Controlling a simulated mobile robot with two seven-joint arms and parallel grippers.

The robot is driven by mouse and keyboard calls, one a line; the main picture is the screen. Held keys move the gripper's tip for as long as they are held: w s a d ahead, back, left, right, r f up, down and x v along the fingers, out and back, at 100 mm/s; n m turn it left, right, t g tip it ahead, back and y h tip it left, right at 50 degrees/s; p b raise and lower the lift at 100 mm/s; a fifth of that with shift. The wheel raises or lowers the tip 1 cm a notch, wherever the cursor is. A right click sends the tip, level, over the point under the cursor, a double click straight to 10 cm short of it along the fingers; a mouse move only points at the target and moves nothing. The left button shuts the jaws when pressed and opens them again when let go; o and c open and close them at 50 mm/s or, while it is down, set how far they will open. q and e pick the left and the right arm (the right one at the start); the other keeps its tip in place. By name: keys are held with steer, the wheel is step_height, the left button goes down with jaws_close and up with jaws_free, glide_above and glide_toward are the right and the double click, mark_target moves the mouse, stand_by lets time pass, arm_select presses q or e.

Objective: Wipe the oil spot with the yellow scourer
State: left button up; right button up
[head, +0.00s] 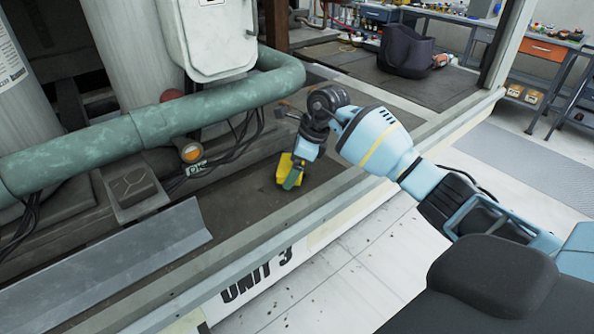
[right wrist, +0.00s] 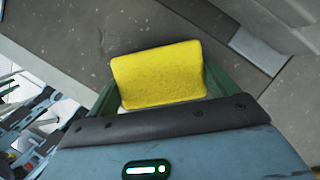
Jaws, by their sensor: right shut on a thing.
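The yellow scourer (head: 284,168) is a small yellow block held between the green fingers of my right gripper (head: 291,177), low over the dark floor of the unit. In the right wrist view the scourer (right wrist: 158,75) fills the gap between the fingers, and my right gripper (right wrist: 160,90) is shut on it. A faint, slightly darker patch (right wrist: 122,39) shows on the grey floor just beyond the scourer; it may be the oil spot. I cannot tell whether the scourer touches the floor. My left gripper is out of view.
A thick green pipe (head: 140,129) and black cables run behind the gripper. A raised rail (head: 320,192) edges the unit in front. A grey metal strip (head: 120,255) lies at left. A dark bag (head: 405,50) stands on the platform farther back.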

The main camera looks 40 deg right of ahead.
mark_target(282, 164)
steer(key=shift+w+a+f+b, duration=0.1)
steer(key=shift+w+b, duration=0.3)
steer(key=shift+w, duration=0.5)
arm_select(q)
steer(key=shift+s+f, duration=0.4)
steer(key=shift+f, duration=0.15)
arm_select(e)
steer(key=shift+a, duration=0.1)
steer(key=shift+a+p, duration=0.3)
steer(key=shift+a, duration=0.75)
steer(key=shift+s+d+r+p, duration=0.15)
steer(key=shift+s+r+p, duration=0.05)
steer(key=shift+s+p, duration=0.55)
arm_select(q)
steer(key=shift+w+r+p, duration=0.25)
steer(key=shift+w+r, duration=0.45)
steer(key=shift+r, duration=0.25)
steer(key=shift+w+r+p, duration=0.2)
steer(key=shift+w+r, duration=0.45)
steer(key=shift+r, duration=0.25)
arm_select(e)
steer(key=shift+s+f, duration=0.2)
steer(key=shift+s, duration=1)
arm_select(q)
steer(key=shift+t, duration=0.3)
arm_select(e)
steer(key=shift+s, duration=0.1)
